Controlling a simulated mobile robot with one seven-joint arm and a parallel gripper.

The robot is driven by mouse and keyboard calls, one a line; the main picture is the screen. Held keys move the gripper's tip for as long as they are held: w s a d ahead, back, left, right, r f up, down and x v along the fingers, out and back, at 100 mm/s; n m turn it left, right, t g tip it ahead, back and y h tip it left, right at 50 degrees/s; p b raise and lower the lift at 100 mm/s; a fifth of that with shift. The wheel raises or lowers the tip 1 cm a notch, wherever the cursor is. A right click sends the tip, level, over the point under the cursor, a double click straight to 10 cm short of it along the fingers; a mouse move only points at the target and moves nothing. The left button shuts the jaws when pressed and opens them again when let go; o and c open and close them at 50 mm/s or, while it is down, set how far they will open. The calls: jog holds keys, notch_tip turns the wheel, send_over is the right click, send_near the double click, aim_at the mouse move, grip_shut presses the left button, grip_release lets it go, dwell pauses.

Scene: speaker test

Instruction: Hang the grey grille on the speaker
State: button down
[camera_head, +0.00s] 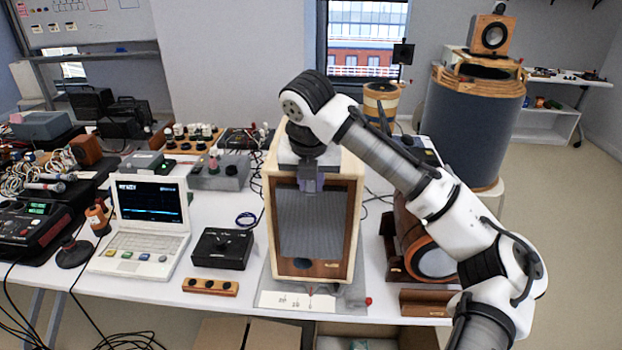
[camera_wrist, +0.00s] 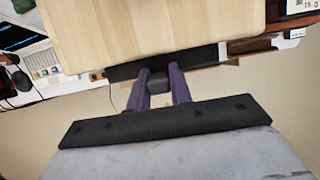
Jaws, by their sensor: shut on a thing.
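My gripper (camera_head: 311,180) is shut on the top edge of the grey grille (camera_head: 312,228), and its purple fingers point down. The grille hangs upright in front of the speaker (camera_head: 348,225), a pale wooden cabinet with a brown front. Brown front shows to the right of the grille and below it. In the wrist view the gripper (camera_wrist: 160,84) holds a small dark piece between its fingers, by the grille's dark top edge (camera_wrist: 125,72). The speaker's pale wooden top (camera_wrist: 150,30) lies just beyond. I cannot tell whether the grille touches the front. The speaker's upper front is partly hidden.
A laptop (camera_head: 150,225) and a black box with a knob (camera_head: 222,248) stand left of the speaker. A wooden unit with a round driver (camera_head: 432,258) lies close on the right, under my arm. Open cardboard boxes (camera_head: 248,333) stand below the table's front edge.

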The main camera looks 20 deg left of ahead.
jog(key=shift+f, duration=0.15)
jog(key=c, duration=1.2)
grip_release()
